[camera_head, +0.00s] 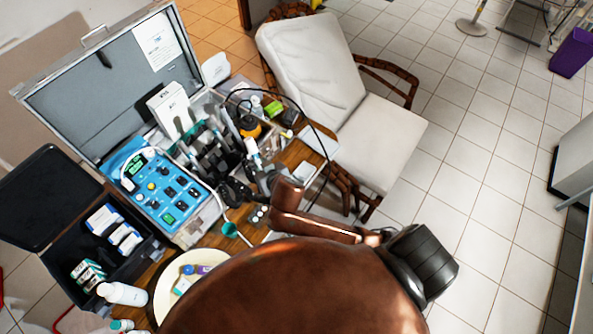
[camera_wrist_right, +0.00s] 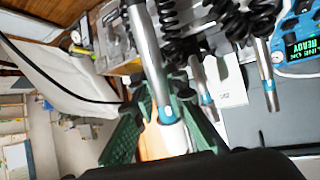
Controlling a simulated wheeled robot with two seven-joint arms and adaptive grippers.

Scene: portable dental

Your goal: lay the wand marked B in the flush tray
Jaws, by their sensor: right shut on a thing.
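My right gripper (camera_wrist_right: 162,94) has its green fingers on either side of a silver wand (camera_wrist_right: 147,50) with a blue ring and is shut on it. I cannot read a letter on this wand. Another silver wand (camera_wrist_right: 265,75) with a blue ring shows to the right, below a black coiled hose. In the head view my right gripper (camera_head: 243,190) is among the dark wands and hoses beside the blue control unit (camera_head: 165,190); its fingertips are hard to make out. I cannot tell which container is the flush tray. My left gripper is not in view.
An open metal case (camera_head: 108,88) holds the blue unit. A black box (camera_head: 60,235) and a round cream dish (camera_head: 163,298) with small items stand at lower left. Bottles and small boxes crowd the table's far side. A white cushioned chair (camera_head: 375,150) stands behind the table.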

